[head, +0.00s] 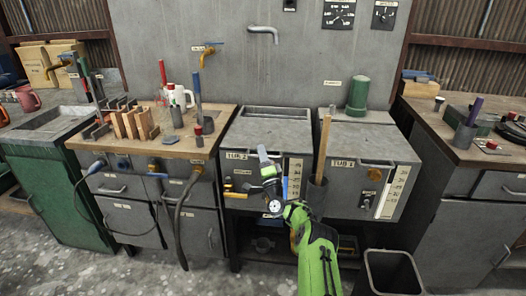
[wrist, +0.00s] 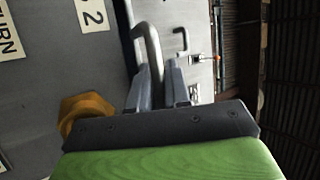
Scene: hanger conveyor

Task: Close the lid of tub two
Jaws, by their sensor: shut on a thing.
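Tub two (head: 240,172) is a grey metal tub with a "TUB 2" label, left of tub one (head: 350,180). Its grey lid (head: 265,136) looks flat on top in the head view; I cannot tell whether it is fully down. My gripper (head: 264,156) is at the upper front of tub two and covers part of that face. In the wrist view, the fingers (wrist: 162,88) are shut on a bent grey metal handle (wrist: 150,48). An orange knob (wrist: 84,110) sits just left of the fingers there. The grip point itself is small in the head view.
A wooden stick (head: 323,145) stands in a dark holder (head: 317,192) between the tubs. A green canister (head: 358,95) stands behind tub one. A wooden-topped bench (head: 205,148) with tools and hoses is at left. A dark bin (head: 392,270) stands on the floor at lower right.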

